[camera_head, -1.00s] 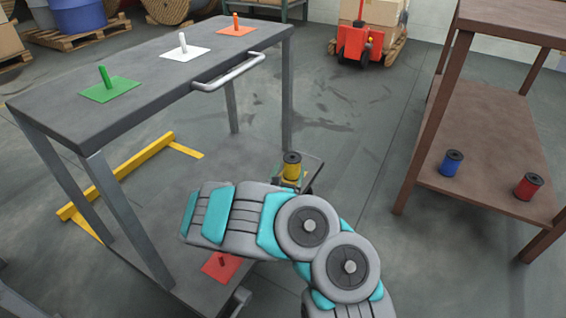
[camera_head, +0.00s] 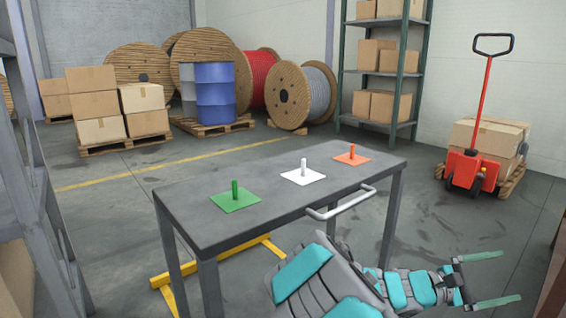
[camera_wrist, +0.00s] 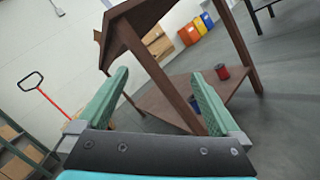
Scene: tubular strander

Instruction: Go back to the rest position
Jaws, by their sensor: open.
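My gripper (camera_head: 490,279) is open and empty at the lower right of the head view, its two green fingers spread apart and pointing right. In the wrist view my gripper (camera_wrist: 158,92) also shows open, with nothing between the fingers. My folded arm lies across the lower middle of the head view, in front of the grey table (camera_head: 185,205). In the wrist view a brown shelf table (camera_wrist: 165,95) stands beyond the fingers, with a red spool (camera_wrist: 222,72) and a blue spool (camera_wrist: 194,104) on its lower board.
The grey table carries a green peg plate (camera_head: 235,198), a white one (camera_head: 303,176) and an orange one (camera_head: 351,157), all with bare pegs. A red pallet truck (camera_head: 470,170) stands at the right. Floor between truck and table is clear.

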